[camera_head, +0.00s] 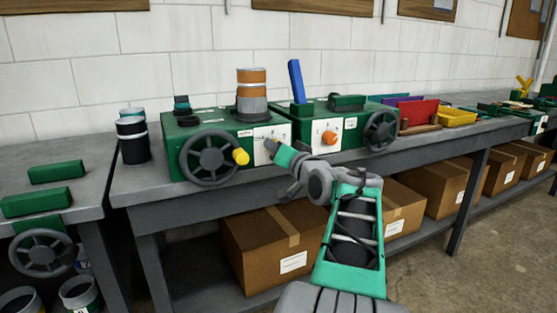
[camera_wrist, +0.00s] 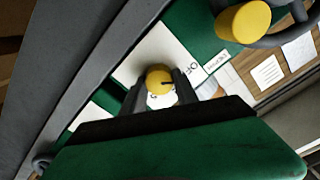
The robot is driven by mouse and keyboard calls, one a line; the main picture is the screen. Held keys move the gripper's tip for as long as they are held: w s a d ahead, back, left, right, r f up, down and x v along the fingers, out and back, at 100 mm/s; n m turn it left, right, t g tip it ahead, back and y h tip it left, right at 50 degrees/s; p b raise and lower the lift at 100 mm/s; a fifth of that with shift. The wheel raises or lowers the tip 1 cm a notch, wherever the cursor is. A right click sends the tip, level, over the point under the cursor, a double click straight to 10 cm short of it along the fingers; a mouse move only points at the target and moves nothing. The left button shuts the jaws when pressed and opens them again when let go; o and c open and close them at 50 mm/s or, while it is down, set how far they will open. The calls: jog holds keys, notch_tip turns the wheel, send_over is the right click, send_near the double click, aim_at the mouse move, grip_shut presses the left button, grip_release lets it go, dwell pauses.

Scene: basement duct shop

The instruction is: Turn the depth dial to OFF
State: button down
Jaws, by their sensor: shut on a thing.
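The yellow round dial (camera_wrist: 158,78) sits on a white panel in the wrist view, between the two dark fingers of my gripper (camera_wrist: 160,92). The fingers are shut on its sides. A dark pointer line on the dial points right in that view. Lettering that seems to read OFF (camera_wrist: 191,68) is printed on the panel, up and right of the dial. In the head view my gripper (camera_head: 272,144) is against the white front panel (camera_head: 262,132) of the left green machine (camera_head: 212,138). There the dial is hidden behind my gripper.
A dark handwheel (camera_head: 208,158) with a yellow handle (camera_head: 240,156) is left of my gripper; the handle (camera_wrist: 243,20) is close by in the wrist view. The right machine has an orange knob (camera_head: 329,138) and another handwheel (camera_head: 381,130). Boxes (camera_head: 275,245) stand below the bench.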

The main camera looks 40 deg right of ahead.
jog(key=shift+f+n+b, duration=0.1)
jog(key=shift+n+b, duration=0.8)
jog(key=shift+n, duration=0.2)
jog(key=c, duration=0.9)
grip_release()
jog(key=p+v, duration=0.1)
jog(key=v, duration=0.7)
